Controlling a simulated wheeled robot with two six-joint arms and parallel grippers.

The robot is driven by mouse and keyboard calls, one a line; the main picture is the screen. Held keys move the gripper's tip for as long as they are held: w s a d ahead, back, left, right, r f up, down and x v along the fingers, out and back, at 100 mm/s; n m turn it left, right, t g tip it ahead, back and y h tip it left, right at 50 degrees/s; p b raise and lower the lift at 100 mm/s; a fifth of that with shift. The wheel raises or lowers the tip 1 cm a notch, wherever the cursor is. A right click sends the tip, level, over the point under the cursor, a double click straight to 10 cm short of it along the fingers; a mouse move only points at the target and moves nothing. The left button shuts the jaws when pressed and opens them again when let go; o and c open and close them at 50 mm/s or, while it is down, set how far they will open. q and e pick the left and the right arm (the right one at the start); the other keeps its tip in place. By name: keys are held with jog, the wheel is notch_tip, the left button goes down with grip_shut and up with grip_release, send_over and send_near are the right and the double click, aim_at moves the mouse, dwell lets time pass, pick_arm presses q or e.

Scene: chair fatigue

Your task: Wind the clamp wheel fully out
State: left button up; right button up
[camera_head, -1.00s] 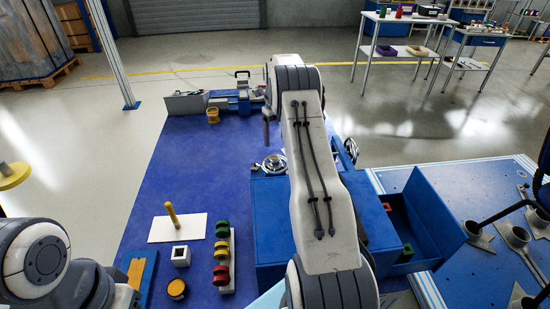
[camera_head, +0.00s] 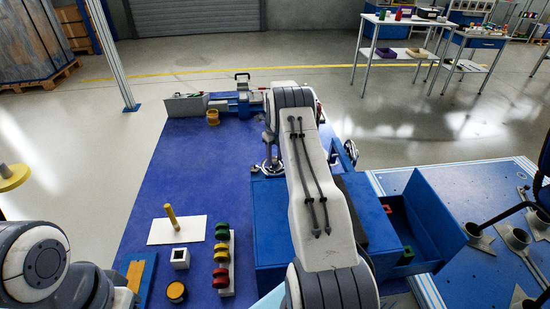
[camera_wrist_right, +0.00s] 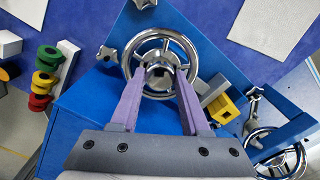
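A chrome handwheel (camera_wrist_right: 134,61) with spokes and a central hub sits on the blue fixture (camera_wrist_right: 85,112). My right gripper (camera_wrist_right: 160,76) is over it, its two purple-grey fingers spread on either side of the hub. I cannot tell whether they touch the hub. In the head view the right gripper (camera_head: 270,150) is partly hidden by its own arm, and the wheel (camera_head: 274,166) shows just below it. A second chrome wheel (camera_wrist_right: 299,158) is on the fixture's side; it shows in the head view too (camera_head: 351,150). I cannot tell which one is the clamp wheel. My left gripper is out of view.
An open blue drawer (camera_head: 432,215) sticks out at the right. A stand with red, yellow and green pieces (camera_head: 222,258), a white plate with a yellow peg (camera_head: 177,229) and a vise-like device (camera_head: 235,102) stand on the blue table (camera_head: 190,160). The table's middle left is clear.

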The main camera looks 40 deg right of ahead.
grip_shut()
